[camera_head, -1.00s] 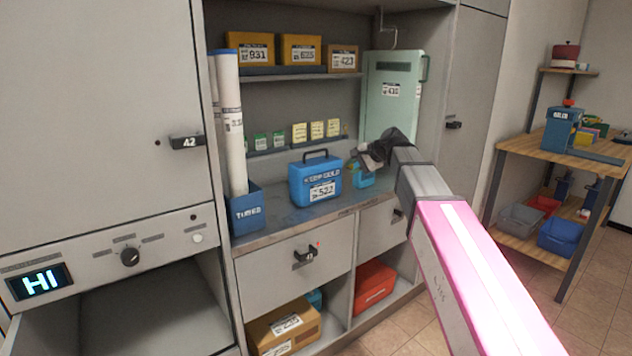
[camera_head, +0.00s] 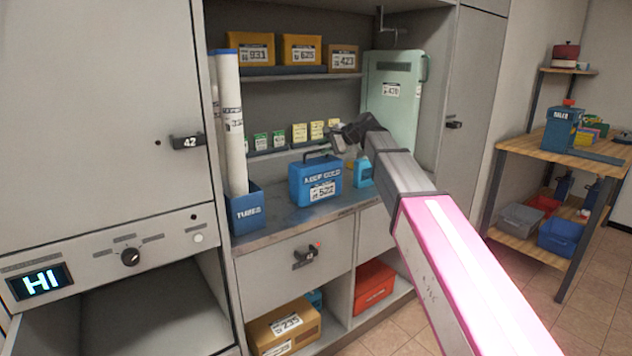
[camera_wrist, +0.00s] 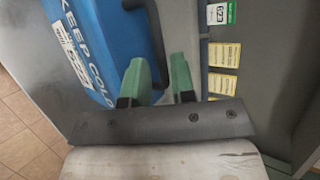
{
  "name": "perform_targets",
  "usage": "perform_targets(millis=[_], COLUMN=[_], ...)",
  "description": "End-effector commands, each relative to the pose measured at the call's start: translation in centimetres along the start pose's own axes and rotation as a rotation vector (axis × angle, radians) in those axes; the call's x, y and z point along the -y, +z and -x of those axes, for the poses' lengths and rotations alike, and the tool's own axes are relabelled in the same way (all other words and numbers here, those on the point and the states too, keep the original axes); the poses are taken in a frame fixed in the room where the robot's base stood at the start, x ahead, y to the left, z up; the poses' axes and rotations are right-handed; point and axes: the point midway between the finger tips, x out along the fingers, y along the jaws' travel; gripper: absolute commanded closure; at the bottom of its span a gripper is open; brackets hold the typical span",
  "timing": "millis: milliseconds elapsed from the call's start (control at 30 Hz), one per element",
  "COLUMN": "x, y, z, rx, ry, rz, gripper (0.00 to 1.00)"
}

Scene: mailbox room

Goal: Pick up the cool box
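The cool box is a blue box (camera_head: 315,183) marked "KEEP COLD" with a white 522 label and a dark top handle. It stands upright on the grey counter. In the wrist view its blue side (camera_wrist: 85,40) fills the upper left, with the dark handle (camera_wrist: 154,40) beside the fingers. My gripper (camera_wrist: 160,70) is open, its two green fingers apart with nothing held. The handle's lower end shows near the gap between them; I cannot tell if it lies between them. In the head view my gripper is above the box's right side, fingertips unclear.
A blue bottle (camera_head: 364,172) stands just right of the box. A blue holder with rolled tubes (camera_head: 246,210) is at its left. A shelf with small cards (camera_head: 300,133) is behind. A pale green case (camera_head: 393,95) stands at the right. The counter front (camera_head: 270,232) is clear.

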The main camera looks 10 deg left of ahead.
Motion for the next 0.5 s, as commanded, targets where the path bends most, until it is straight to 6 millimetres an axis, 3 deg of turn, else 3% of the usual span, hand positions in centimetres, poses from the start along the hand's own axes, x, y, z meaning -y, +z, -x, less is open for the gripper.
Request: perform_targets(millis=[300,500], x=[-0.1,-0.1], y=[0.1,0.1], z=[-4.2,-4.4], rx=[0.002,0.001], ry=[0.002,0.001], rz=[0.000,0.000], gripper=[0.76,0.76])
